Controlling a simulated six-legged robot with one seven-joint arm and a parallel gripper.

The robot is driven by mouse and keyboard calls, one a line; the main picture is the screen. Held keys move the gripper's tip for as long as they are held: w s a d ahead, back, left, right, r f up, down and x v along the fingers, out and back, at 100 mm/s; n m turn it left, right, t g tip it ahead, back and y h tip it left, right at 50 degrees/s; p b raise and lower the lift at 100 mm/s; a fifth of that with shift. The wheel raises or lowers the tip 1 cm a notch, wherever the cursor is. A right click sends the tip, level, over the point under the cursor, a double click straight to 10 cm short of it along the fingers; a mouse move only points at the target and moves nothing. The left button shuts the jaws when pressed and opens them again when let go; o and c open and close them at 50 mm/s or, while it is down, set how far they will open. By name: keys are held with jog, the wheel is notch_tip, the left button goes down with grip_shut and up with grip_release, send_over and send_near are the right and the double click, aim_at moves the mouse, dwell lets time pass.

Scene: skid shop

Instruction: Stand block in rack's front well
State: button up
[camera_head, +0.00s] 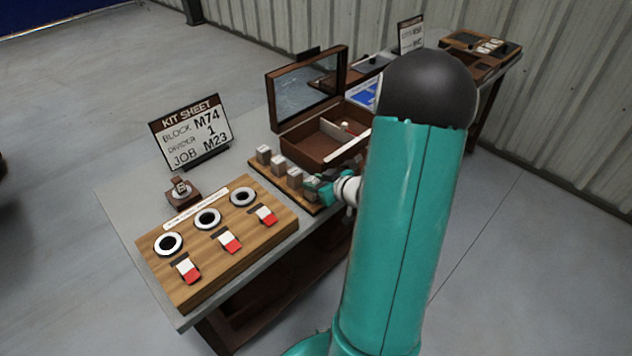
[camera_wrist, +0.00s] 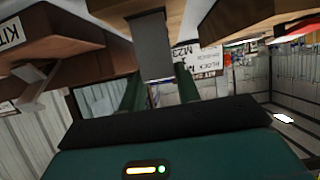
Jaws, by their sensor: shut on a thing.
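My gripper (camera_head: 324,188) is at the near right end of a low wooden rack (camera_head: 280,184). Several small grey blocks stand in a row on this rack, among them one at the far end (camera_head: 264,154). The gripper is shut on the nearest grey block (camera_head: 312,183). In the wrist view, the held block (camera_wrist: 153,48) shows as a grey slab between the two green fingers of my gripper (camera_wrist: 161,90). Whether the held block touches the rack is unclear. My arm covers the area to the right. No empty well can be made out.
A sign (camera_head: 191,130) reads KIT SHEET, block M74, divider 1, job M23. An open lidded case (camera_head: 312,146) stands behind the rack. A wooden board (camera_head: 190,291) with rings and red-and-white tabs lies at the front left. A small brown stand (camera_head: 183,199) is beside it.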

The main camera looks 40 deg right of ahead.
jog(key=shift+f, duration=0.55)
jog(key=o, duration=1.6)
jog(key=shift+r, duration=4.5)
